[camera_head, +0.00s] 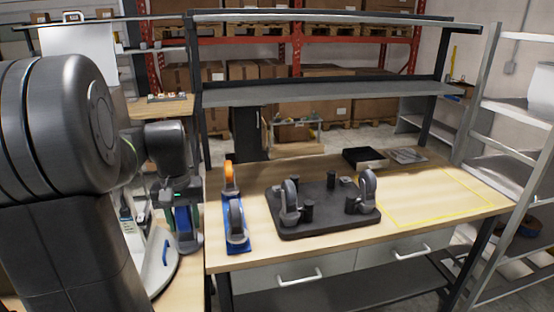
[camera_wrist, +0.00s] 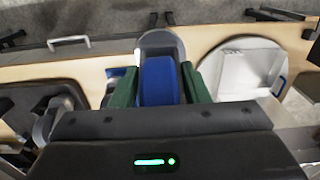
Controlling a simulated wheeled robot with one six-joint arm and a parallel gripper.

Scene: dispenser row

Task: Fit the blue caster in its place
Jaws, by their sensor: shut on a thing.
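My gripper (camera_head: 183,208) is shut on the blue caster (camera_head: 184,222), left of the workbench's blue tray. In the wrist view, the green fingers of my gripper (camera_wrist: 158,68) press on both sides of the blue caster's body (camera_wrist: 158,82), and its grey wheel (camera_wrist: 158,40) points away from my gripper. A black base plate (camera_head: 335,222) lies on the bench, apart from my gripper. It bears two grey-wheeled casters (camera_head: 289,202) (camera_head: 367,186) and several short black posts (camera_head: 331,180).
The narrow blue tray (camera_head: 238,249) holds an orange caster (camera_head: 229,172) and a grey-wheeled one (camera_head: 236,222). A black box (camera_head: 364,157) and a grey flat item (camera_head: 407,156) lie behind. A yellow outline (camera_head: 440,222) marks clear bench at right. A shelf (camera_head: 330,91) spans above.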

